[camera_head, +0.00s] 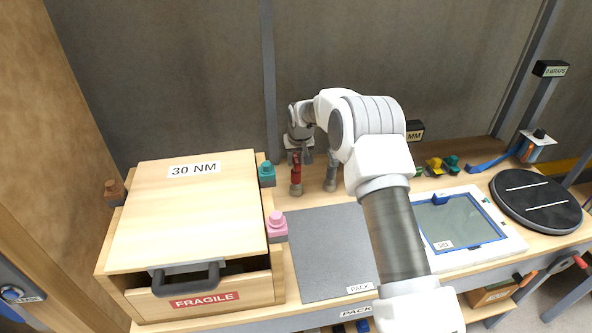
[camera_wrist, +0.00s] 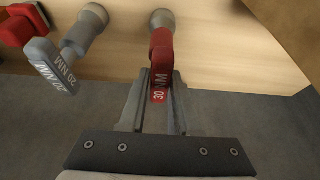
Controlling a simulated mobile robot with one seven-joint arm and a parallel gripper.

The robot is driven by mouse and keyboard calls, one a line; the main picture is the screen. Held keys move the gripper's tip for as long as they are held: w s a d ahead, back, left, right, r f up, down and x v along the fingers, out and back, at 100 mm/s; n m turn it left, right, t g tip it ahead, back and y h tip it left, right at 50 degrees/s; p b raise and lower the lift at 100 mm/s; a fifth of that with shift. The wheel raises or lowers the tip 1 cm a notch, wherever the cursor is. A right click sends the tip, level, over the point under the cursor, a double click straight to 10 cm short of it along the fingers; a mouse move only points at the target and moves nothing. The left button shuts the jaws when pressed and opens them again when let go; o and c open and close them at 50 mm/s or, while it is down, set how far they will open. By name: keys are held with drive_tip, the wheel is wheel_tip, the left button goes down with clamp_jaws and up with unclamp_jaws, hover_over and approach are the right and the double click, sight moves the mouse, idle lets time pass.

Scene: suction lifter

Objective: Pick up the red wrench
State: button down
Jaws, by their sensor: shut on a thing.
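The red wrench (camera_head: 296,175) stands upright at the back of the bench in the head view, with a beige-grey lower end. In the wrist view the red wrench (camera_wrist: 161,62) carries the label "30 NM" and its rounded end rests at the wooden surface. My gripper (camera_head: 301,155) is at the upper part of the red wrench. In the wrist view my gripper (camera_wrist: 160,95) has its two fingers on either side of the red handle, shut on it.
A grey "20 NM" wrench (camera_wrist: 72,52) stands beside it, also in the head view (camera_head: 331,172). Another red piece (camera_wrist: 20,25) lies beyond. A grey mat (camera_head: 325,250) is bare.

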drive_tip(key=shift+w+r, duration=0.1)
drive_tip(key=shift+r, duration=0.55)
wheel_tip(320, 180, up, 3)
drive_tip(key=shift+r+b, duration=0.1)
drive_tip(key=shift+b, duration=0.3)
drive_tip(key=s+d+r+b, duration=0.1)
drive_tip(key=s+d+r, duration=0.5)
drive_tip(key=d, duration=0.3)
drive_tip(key=shift+s+d+r+b, duration=0.2)
drive_tip(key=shift+s+r+b, duration=0.1)
drive_tip(key=shift+s, duration=0.25)
drive_tip(key=c, duration=1.3)
unclamp_jaws()
clamp_jaws()
